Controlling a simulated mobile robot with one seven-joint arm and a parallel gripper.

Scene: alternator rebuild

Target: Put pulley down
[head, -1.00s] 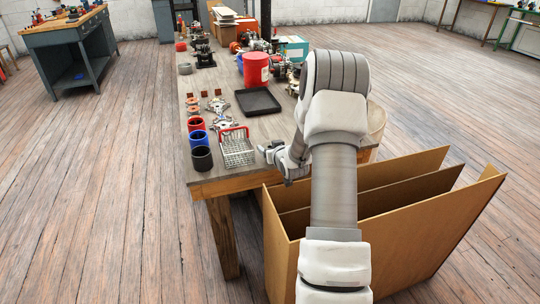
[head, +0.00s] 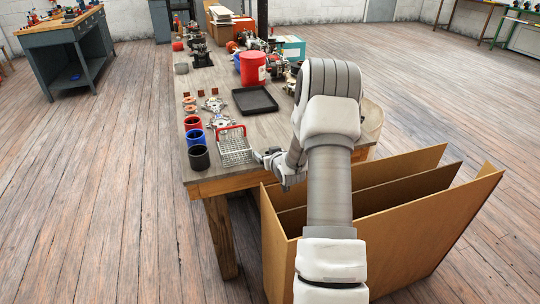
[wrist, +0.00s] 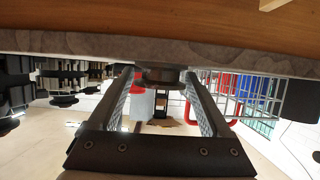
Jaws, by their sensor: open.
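The pulley (wrist: 162,76), a dull grey-brown grooved disc, shows in the wrist view, which looks upside down. It rests against the grey table surface, between the fingertips. My gripper (wrist: 158,80) is open, with one finger on each side of the pulley; whether either touches it I cannot tell. In the head view my gripper (head: 266,158) is low at the near right part of the workbench (head: 222,179), just right of the wire basket (head: 234,147). The pulley cannot be made out there.
Red, blue and black cups (head: 199,157) stand left of the basket. A black tray (head: 255,100) and a red canister (head: 252,68) are farther back. A large open cardboard box (head: 400,225) stands on the floor against the bench's near right side.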

